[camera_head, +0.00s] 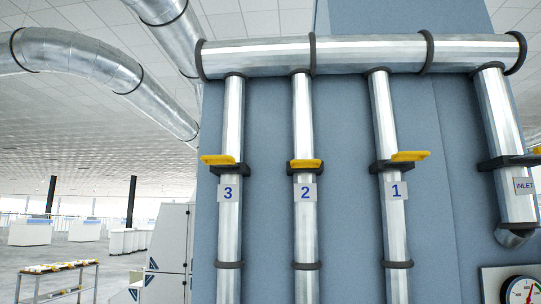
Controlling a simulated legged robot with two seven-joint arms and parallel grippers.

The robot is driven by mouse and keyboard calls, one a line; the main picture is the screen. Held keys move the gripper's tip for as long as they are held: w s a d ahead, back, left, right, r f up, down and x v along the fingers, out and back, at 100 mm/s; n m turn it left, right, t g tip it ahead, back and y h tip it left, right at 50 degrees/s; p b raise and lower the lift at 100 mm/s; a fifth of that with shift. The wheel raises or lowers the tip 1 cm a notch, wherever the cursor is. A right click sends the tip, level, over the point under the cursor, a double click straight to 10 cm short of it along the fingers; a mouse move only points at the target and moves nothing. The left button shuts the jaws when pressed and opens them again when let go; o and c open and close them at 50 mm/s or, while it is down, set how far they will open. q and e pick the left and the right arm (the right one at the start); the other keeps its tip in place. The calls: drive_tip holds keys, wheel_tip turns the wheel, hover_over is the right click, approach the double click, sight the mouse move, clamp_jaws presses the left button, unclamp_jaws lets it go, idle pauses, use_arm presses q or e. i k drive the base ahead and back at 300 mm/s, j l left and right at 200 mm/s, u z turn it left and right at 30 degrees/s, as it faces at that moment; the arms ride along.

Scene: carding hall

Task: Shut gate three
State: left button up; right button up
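Gate three is the black collar (230,169) on the leftmost vertical pipe, above a tag marked 3 (229,190). Its yellow handle (217,159) sticks out to the left of the pipe. Gate two's yellow handle (306,163) sits across the front of the middle pipe, above the tag marked 2 (305,193). Gate one's yellow handle (409,156) sticks out to the right, above the tag marked 1 (396,190). Neither of my grippers is in view.
A horizontal duct (370,55) joins the pipes at the top of a blue panel (265,130). The inlet gate (508,162) and a dial gauge (522,291) are at the right edge. A low shelf cart (58,278) and grey cabinets (168,250) stand to the left.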

sight(215, 161)
drive_tip(key=i+j+z, duration=0.3)
drive_tip(key=j+z, duration=0.3)
drive_tip(key=j, duration=0.25)
drive_tip(key=i+j+z, duration=0.2)
drive_tip(key=j+z, duration=0.15)
drive_tip(key=j, duration=0.2)
drive_tip(key=j+z, duration=0.3)
drive_tip(key=j, duration=0.2)
